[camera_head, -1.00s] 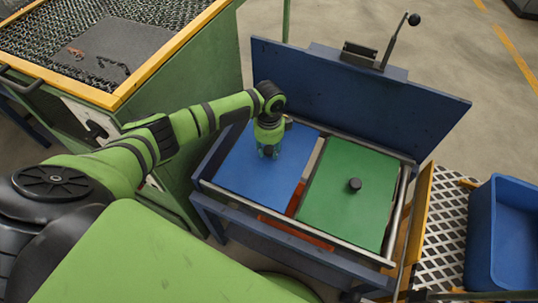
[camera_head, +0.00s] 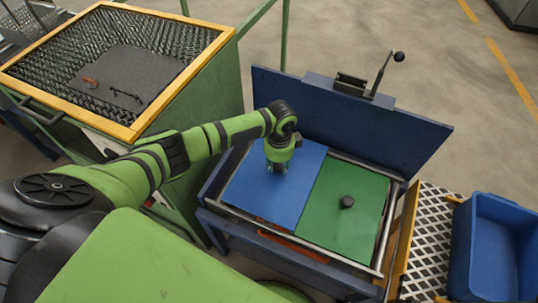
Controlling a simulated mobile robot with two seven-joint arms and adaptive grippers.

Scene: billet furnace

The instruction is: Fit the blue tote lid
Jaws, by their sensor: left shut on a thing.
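The blue lid (camera_head: 250,192) is a flat panel over the left part of the dark blue frame. My left gripper (camera_head: 277,170) is shut on it from above near its far side; the fingertips and any handle are hard to make out. The lid's right edge meets or slightly overlaps the green lid (camera_head: 341,218) in this view. I cannot tell whether the blue lid is seated or raised. The tote under it is hidden. My right gripper is not in view.
The green lid has a black knob (camera_head: 347,202). A dark blue upright panel (camera_head: 345,125) with a lever (camera_head: 386,72) stands behind. A yellow-rimmed mesh-lined bin (camera_head: 140,128) is at left. An open blue tote (camera_head: 492,245) sits at right on a mesh platform (camera_head: 432,225).

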